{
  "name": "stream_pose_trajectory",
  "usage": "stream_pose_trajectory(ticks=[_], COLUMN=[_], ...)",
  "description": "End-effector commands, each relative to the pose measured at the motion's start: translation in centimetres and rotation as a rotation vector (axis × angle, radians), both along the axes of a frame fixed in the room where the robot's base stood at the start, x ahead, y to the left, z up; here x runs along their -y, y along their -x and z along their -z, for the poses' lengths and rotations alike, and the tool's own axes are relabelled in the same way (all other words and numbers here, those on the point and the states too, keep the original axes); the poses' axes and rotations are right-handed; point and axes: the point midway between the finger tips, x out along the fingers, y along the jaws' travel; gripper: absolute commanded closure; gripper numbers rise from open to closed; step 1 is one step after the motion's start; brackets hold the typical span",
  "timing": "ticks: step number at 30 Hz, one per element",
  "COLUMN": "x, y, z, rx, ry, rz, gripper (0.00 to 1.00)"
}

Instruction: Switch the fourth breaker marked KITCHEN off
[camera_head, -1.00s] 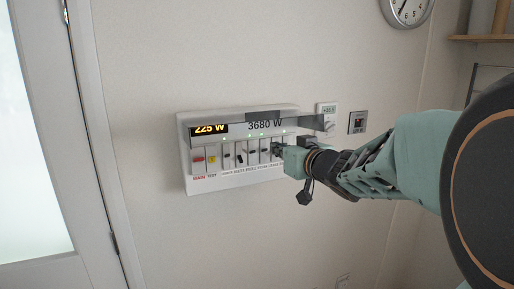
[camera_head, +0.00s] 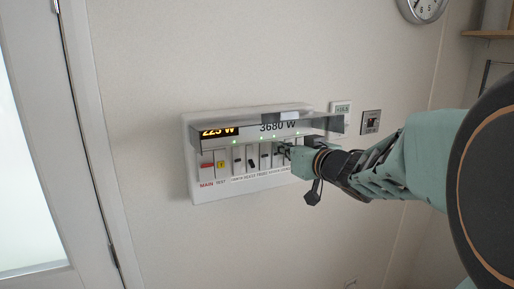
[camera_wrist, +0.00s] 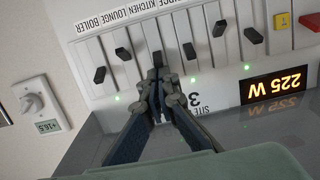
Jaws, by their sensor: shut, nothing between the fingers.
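The white breaker panel (camera_head: 194,165) is on the wall, with a row of black toggles beside a red MAIN and a yellow TEST switch. The wrist view shows it upside down. The fourth black toggle (camera_wrist: 157,61), counted from the yellow switch, lines up with the KITCHEN label (camera_wrist: 150,16). My gripper (camera_wrist: 156,80) is shut and empty, its tips at this toggle. I cannot tell whether they touch it. The toggle's own light is hidden by the fingers or unlit. In the head view my gripper (camera_head: 287,150) covers part of the toggle row.
Neighbouring toggles (camera_wrist: 190,50) and (camera_wrist: 123,53) stand close on both sides. A smoky see-through cover (camera_head: 235,127) juts out above the row. A thermostat (camera_head: 341,112) and a wall switch (camera_head: 371,122) are to the right; a door (camera_head: 85,200) is at the left.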

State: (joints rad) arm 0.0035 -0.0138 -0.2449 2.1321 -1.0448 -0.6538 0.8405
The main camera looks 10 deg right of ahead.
Motion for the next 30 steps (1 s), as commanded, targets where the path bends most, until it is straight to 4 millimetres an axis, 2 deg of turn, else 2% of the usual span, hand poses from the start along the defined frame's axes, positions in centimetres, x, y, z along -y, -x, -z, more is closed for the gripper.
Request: stream_pose_trajectory(ticks=[30], x=[0.07], y=[0.21], z=[0.53], rx=[0.063], ry=[-0.02], rz=[-0.001], gripper=[1.0])
